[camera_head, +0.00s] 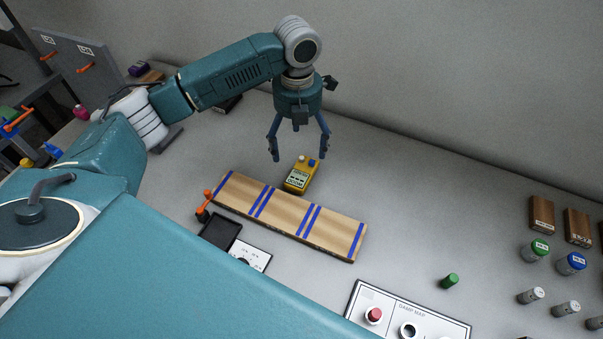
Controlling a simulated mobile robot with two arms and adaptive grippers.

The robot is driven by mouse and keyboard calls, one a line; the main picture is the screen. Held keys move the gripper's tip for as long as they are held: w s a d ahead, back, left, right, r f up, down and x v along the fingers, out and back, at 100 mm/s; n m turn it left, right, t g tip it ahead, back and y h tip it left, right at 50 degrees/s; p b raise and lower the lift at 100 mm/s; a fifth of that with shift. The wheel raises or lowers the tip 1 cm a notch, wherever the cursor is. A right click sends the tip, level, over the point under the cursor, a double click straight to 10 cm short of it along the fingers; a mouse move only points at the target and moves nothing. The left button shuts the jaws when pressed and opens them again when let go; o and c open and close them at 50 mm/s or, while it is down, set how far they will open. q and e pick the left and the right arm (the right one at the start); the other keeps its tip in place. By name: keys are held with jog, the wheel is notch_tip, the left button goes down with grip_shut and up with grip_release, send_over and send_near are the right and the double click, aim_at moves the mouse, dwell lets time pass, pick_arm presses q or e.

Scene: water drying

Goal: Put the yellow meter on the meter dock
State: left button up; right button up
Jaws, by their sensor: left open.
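The yellow meter (300,179) lies at the far edge of a wooden board with blue stripes (283,215); I cannot tell whether it touches the board. It has a pale display and a blue knob and a white knob at its far end. My left gripper (299,156) points down with its fingers spread, above and just behind the meter, empty. A black square (220,231) and a white labelled panel (249,255) lie in front of the board's left end; which part is the meter dock is not clear. My right gripper is not in view.
An orange-handled tool (205,206) stands at the board's left end. A white panel with a red knob (374,315) is at the front. A green cap (449,281) lies alone. Several capped jars (535,250) and brown blocks (541,214) stand at right.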

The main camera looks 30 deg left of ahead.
pick_arm(q)
send_over(298, 170)
jog(key=f, duration=0.4)
jog(key=shift+w+a+f, duration=0.1)
jog(key=shift+w+f, duration=0.15)
jog(key=f, duration=0.1)
jog(key=f+p, duration=0.1)
jog(key=f, duration=0.2)
jog(key=shift+s+f, duration=0.15)
jog(key=shift+s, duration=0.15)
jog(key=shift+f, duration=0.5)
jog(key=shift+r, duration=0.1)
jog(key=c, duration=1.6)
jog(key=shift+r+b, duration=0.45)
jog(key=shift+r, duration=9.55)
